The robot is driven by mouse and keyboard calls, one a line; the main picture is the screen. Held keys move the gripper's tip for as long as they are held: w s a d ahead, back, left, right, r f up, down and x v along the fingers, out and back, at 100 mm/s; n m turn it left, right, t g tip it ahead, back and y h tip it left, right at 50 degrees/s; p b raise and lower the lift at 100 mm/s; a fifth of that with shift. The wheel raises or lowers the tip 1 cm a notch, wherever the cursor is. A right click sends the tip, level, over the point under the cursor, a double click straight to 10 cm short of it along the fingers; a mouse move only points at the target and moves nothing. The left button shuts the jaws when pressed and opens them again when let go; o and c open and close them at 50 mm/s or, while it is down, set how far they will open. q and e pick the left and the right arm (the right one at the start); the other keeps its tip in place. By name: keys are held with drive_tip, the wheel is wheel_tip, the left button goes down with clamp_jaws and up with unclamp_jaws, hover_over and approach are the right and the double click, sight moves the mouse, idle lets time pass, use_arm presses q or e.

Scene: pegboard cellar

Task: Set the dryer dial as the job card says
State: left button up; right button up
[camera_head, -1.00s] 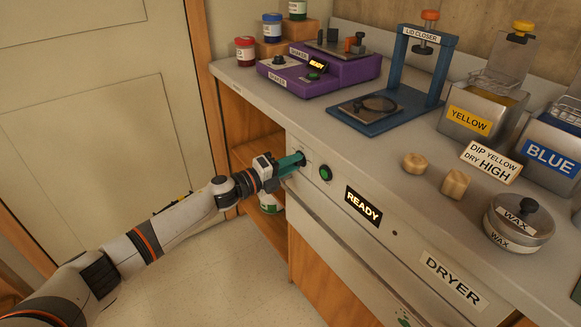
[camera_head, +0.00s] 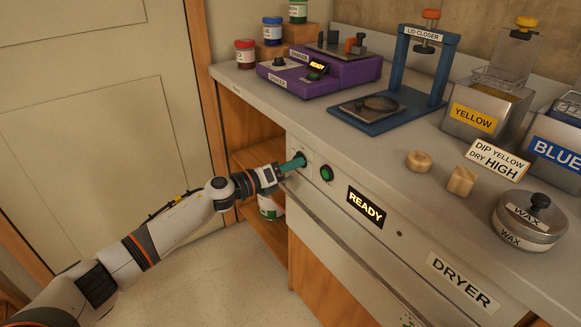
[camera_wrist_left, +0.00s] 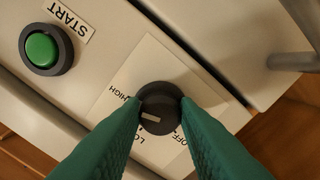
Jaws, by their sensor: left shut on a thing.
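The dryer dial (camera_wrist_left: 160,108) is a round black knob on a pale plate marked HIGH, LO(W, partly hidden) and OFF in the left wrist view. Its white pointer mark lies on the side between HIGH and LOW, at neither clearly. My left gripper (camera_wrist_left: 160,104), with green fingers, is shut on the dial, one finger on each side. In the head view this gripper (camera_head: 300,162) reaches the dryer front panel from the left and mostly covers the dial. The job card (camera_head: 497,160) on the counter reads DIP YELLOW, DRY HIGH. My right gripper is not in view.
A green START button (camera_wrist_left: 41,48) sits beside the dial plate. A lit READY display (camera_head: 366,207) and the DRYER label (camera_head: 462,281) are farther right. The counter above holds a purple shaker (camera_head: 318,72), blue lid closer (camera_head: 382,108), yellow tank (camera_head: 485,108) and wax tin (camera_head: 530,220).

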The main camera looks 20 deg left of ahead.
use_arm(q)
drive_tip(key=shift+f, duration=0.15)
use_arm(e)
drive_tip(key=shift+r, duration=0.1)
use_arm(q)
drive_tip(key=o, duration=1)
drive_tip(key=shift+c, duration=0.2)
drive_tip(key=v, duration=1.2)
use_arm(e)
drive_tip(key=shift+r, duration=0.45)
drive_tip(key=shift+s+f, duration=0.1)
